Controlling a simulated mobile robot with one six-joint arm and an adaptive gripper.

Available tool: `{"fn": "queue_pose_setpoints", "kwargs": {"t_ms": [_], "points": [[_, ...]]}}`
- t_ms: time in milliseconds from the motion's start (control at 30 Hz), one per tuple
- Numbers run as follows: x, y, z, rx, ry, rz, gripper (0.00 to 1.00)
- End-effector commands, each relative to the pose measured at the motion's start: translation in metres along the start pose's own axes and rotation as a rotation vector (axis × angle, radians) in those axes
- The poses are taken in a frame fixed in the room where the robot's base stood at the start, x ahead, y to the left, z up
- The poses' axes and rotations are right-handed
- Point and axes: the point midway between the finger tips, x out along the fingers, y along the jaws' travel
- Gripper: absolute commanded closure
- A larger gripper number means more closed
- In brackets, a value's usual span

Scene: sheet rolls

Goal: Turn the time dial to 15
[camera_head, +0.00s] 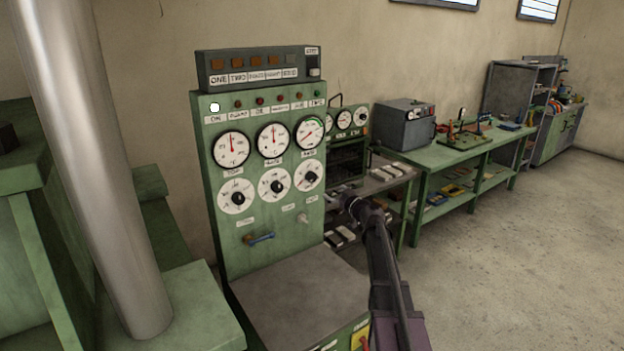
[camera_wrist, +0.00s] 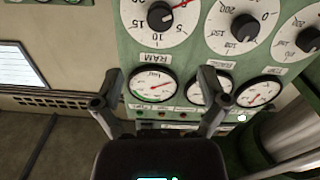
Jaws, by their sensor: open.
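A green control panel (camera_head: 215,260) carries a row of three round white dials with black knobs: left (camera_head: 236,196), middle (camera_head: 273,184) and right (camera_head: 308,175). Their labels are too small to tell which is the time dial. In the wrist view the three knobs show at the top: one with a red pointer (camera_wrist: 160,15), a middle one (camera_wrist: 244,28) and a partly cut-off one (camera_wrist: 311,39). My gripper (camera_wrist: 158,78) is open and empty, its fingers apart in front of the panel. In the head view my gripper (camera_head: 349,198) is right of the dials, its fingers small and unclear.
Three needle gauges (camera_head: 272,140) sit above the dials, with small lamps and a button box (camera_head: 258,67) higher up.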

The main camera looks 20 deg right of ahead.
Motion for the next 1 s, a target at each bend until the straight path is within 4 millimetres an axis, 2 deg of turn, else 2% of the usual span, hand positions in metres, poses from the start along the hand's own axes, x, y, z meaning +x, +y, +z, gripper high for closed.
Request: {"fn": "queue_pose_setpoints", "kwargs": {"t_ms": [167, 367, 800, 1000], "points": [[0.009, 0.000, 0.000, 0.000, 0.000, -0.001, 0.07], [0.029, 0.001, 0.000, 0.000, 0.000, -0.002, 0.07], [0.097, 0.001, 0.000, 0.000, 0.000, -0.002, 0.07], [0.121, 0.001, 0.000, 0.000, 0.000, -0.002, 0.07]]}}
